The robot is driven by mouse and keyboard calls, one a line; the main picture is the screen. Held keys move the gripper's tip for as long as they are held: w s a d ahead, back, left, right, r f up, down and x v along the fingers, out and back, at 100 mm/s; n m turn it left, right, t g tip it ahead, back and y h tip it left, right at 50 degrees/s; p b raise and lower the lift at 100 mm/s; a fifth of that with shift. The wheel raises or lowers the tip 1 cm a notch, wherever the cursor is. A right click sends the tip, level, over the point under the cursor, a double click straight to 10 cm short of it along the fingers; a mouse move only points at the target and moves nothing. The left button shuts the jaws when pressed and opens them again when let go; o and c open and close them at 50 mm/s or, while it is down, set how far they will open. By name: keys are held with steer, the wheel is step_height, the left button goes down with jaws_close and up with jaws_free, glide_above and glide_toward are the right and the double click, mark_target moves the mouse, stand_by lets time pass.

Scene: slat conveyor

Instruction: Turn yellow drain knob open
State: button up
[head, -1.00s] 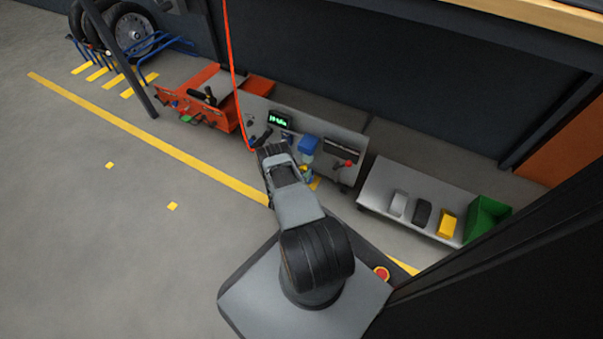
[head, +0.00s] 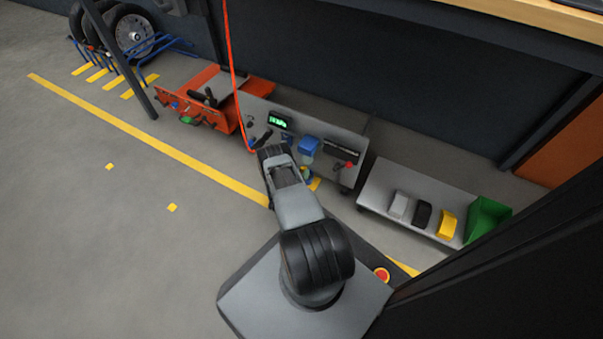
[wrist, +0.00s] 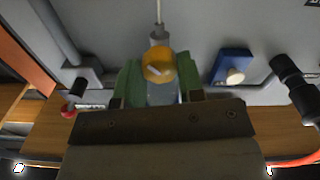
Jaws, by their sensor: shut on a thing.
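The yellow drain knob (wrist: 158,66) shows in the middle of the wrist view, below a grey fitting, with a pale mark across its face. My gripper (wrist: 158,78) has its green fingers on both sides of it and is shut on the knob. In the head view, my arm reaches to the front of the grey panel unit (head: 348,172), where a small patch of yellow (head: 306,172) shows beside my wrist. The fingers are hidden there, and I cannot tell how far the knob is turned.
A blue box (wrist: 232,66) with a cream knob and a black handle (wrist: 292,80) are right of the fingers in the wrist view. A red-ended lever (head: 348,165) sticks out of the panel. A low bench (head: 385,218) with blocks stands right; open floor lies left.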

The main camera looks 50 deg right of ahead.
steer(key=n, duration=0.3)
steer(key=shift+n, duration=0.3)
steer(key=o, duration=0.9)
steer(key=p+v, duration=0.4)
steer(key=v, duration=1)
steer(key=shift+w, duration=0.1)
steer(key=shift+d, duration=0.1)
